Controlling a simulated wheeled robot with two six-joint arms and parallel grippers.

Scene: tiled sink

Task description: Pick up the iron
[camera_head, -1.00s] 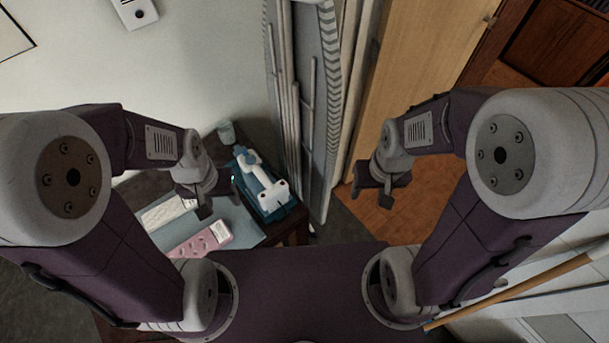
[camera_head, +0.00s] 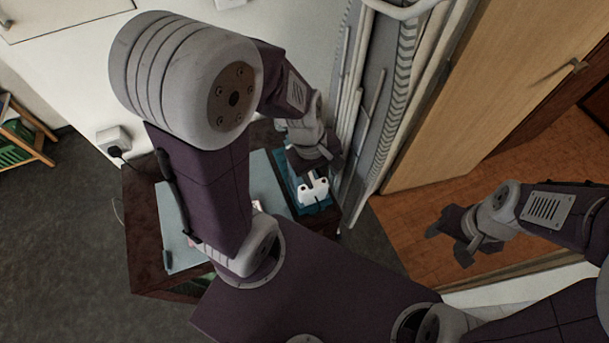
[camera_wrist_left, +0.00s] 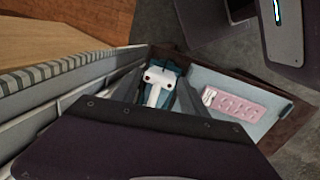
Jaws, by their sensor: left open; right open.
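The iron is white and blue. Its white end (camera_head: 314,189) shows in the head view on a teal base (camera_head: 307,210) at the right side of a small table, with the rest hidden by my left gripper (camera_head: 318,160). The left gripper is over the iron. In the left wrist view the iron (camera_wrist_left: 158,80) appears between the two open fingers (camera_wrist_left: 156,92); I cannot tell whether they touch it. My right gripper (camera_head: 457,239) is open and empty over the wooden floor, far right of the table.
The dark table (camera_head: 145,235) carries a light blue mat (camera_head: 180,257). A pink power strip (camera_wrist_left: 240,107) lies on it in the left wrist view. A folded ironing board (camera_head: 395,90) stands close beside the iron. A wooden door (camera_head: 480,100) stands further right.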

